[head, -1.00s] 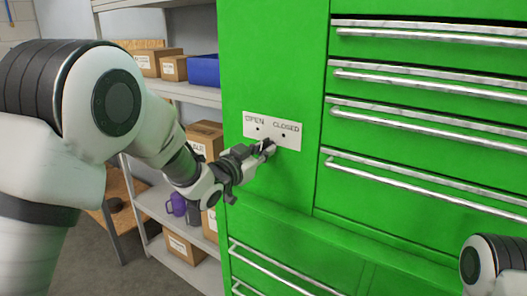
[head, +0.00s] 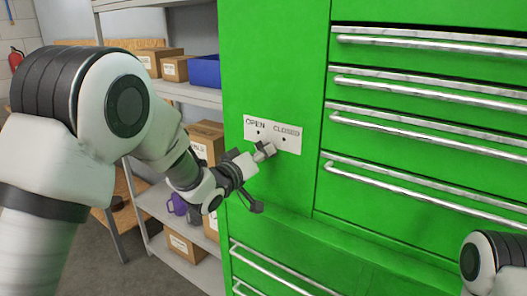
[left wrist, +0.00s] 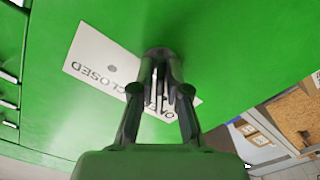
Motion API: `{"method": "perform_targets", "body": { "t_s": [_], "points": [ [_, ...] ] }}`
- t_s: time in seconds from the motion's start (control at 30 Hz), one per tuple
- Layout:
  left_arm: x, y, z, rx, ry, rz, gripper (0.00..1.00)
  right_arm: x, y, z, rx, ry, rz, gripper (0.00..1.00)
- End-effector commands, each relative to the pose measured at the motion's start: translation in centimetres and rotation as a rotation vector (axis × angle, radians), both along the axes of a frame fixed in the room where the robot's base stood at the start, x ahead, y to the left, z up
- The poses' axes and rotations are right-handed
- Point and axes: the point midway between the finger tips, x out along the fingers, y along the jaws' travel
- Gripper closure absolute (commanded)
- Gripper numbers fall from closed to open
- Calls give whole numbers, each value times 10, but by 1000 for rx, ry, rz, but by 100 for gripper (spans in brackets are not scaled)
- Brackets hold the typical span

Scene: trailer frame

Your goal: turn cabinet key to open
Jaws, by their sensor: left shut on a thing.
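The green cabinet (head: 275,60) carries a white plate (head: 292,144) marked OPEN on the left and CLOSED on the right, with a small dark dot under each word. My left gripper (head: 265,152) is at the lower edge of the plate, between the two words, shut on the key. The fingers hide most or all of the key, so its angle is unclear. In the left wrist view the plate (left wrist: 90,60) appears upside down, and the left gripper (left wrist: 160,85) covers part of OPEN. My right gripper is out of view; only part of my right arm shows at lower right.
Cabinet drawers with long metal handles (head: 430,80) lie right of the plate, and more handles (head: 285,270) lie below. A shelf (head: 190,95) with cardboard boxes and a blue bin (head: 205,71) stands left, behind my left arm. A purple mug (head: 178,205) sits on a lower shelf.

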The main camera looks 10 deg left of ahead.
Motion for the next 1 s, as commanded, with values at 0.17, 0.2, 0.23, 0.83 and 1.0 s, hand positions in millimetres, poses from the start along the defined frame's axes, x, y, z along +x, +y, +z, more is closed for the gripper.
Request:
{"method": "perform_targets", "body": {
  "t_s": [0.17, 0.2, 0.23, 0.83, 1.0],
  "points": [
    [0, 0, -1, -81, 37, 0, 100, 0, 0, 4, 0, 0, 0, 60],
    [0, 0, -1, -94, 42, 0, 100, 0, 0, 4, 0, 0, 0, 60],
    [0, 0, -1, -102, 46, 0, 100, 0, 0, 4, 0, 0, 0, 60],
    [0, 0, -2, -141, 62, 0, 100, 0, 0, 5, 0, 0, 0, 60],
    [0, 0, -1, -141, 60, -1, 67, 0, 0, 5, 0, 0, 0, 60]
  ]
}}
